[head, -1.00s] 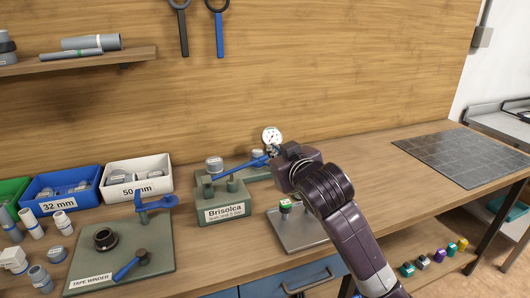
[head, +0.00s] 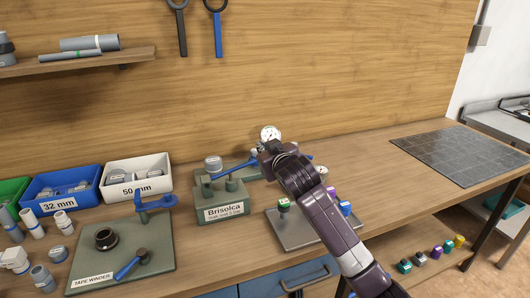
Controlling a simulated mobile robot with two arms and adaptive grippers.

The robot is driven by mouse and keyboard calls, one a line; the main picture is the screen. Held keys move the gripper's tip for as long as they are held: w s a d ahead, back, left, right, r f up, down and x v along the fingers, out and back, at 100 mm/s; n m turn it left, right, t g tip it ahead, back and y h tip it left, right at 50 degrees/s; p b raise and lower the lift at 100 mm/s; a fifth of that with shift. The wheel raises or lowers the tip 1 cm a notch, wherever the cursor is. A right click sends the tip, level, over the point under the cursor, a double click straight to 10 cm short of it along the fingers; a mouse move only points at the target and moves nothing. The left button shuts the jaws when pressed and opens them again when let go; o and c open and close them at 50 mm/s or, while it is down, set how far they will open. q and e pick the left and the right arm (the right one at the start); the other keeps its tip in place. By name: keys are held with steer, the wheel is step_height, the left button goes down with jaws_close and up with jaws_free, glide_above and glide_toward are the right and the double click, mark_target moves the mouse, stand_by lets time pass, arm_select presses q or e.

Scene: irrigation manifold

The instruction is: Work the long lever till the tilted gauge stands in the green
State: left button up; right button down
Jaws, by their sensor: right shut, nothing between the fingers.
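The tilted gauge (head: 269,133) is a round white dial at the back of the bench. It is too small to read its needle or any green zone. A long blue lever (head: 236,167) slants up to the right from the green-grey "Brisolca" stand (head: 222,207). My right gripper (head: 262,152) is at the lever's right end, just below the gauge, and is shut with nothing seen in it. The wrist hides the gripper's far side, so I cannot tell if it touches the lever. My left gripper is not in view.
A tray (head: 285,232) with coloured-topped parts lies under my right arm. At left stand the tape winder (head: 160,245) with blue levers, a white 50 mm bin (head: 137,172) and a blue 32 mm bin (head: 60,190). The bench at right is clear up to a dark grid mat (head: 465,155).

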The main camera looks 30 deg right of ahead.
steer(key=shift+s+d+f, duration=0.1)
steer(key=shift+d+f, duration=0.1)
steer(key=shift+f, duration=0.4)
steer(key=shift+s+d+f, duration=0.1)
steer(key=shift+d+f, duration=0.05)
steer(key=shift+f, duration=0.4)
step_height(320, 180, down, 7)
steer(key=d+m+y, duration=0.1)
steer(key=m, duration=0.2)
steer(key=shift+s+r, duration=0.15)
steer(key=shift+s, duration=0.15)
steer(key=shift+d, duration=0.15)
